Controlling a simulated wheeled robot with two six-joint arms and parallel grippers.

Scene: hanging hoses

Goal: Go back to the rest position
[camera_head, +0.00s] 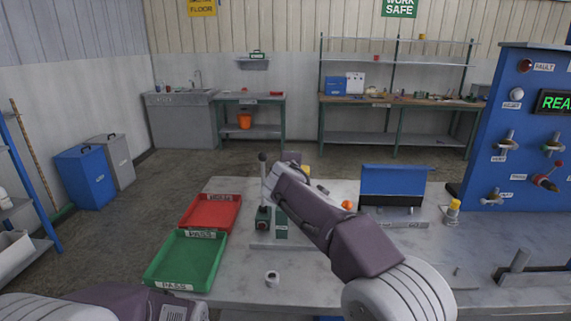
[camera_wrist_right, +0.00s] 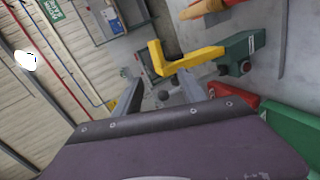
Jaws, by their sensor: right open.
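My right arm reaches from the lower right over the table in the head view, its end in front of a green bench device (camera_head: 281,229). In the right wrist view my right gripper (camera_wrist_right: 160,84) is open, with its two grey fingers apart and nothing seen held between them. The green device (camera_wrist_right: 241,55) and a yellow angled part (camera_wrist_right: 186,60) show just past the fingers. Whether they touch is unclear. A lever with a dark knob (camera_head: 262,157) stands beside my right arm's end. My left arm shows only at the bottom left; its gripper is out of view.
A red tray (camera_head: 188,224) and a green tray (camera_head: 150,275) lie on the table's left. A white ring (camera_head: 272,279), an orange ball (camera_head: 347,205), a blue box (camera_head: 393,181) and a yellow-topped bottle (camera_head: 452,212) are also there. A blue panel (camera_head: 491,130) stands right.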

